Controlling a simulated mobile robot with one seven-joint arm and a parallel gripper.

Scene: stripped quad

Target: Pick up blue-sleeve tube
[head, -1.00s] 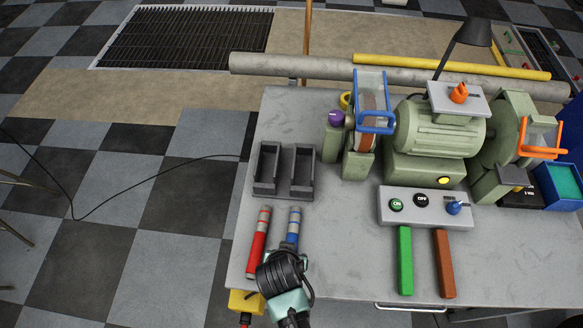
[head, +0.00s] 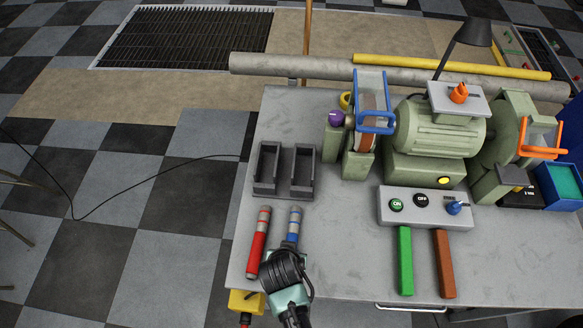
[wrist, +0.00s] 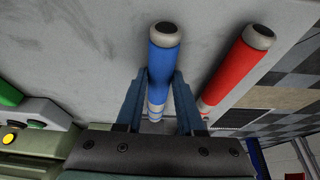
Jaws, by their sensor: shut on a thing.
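The blue-sleeve tube (head: 293,226) lies on the grey bench top near its left front. In the wrist view the blue-sleeve tube (wrist: 162,65) runs between the two fingers of my gripper (wrist: 160,88). My gripper (head: 285,262) is shut on it, and hides part of the tube in the head view. I cannot tell whether the tube touches the bench. A red-sleeve tube (head: 258,243) lies just to the left, apart from the gripper; it also shows in the wrist view (wrist: 235,70) on the right.
A dark two-slot holder (head: 284,191) stands behind the tubes. A green bar (head: 405,262) and a brown bar (head: 444,264) lie to the right, before a control box (head: 425,220) and a bench grinder (head: 437,135). Bare bench (head: 345,250) lies between.

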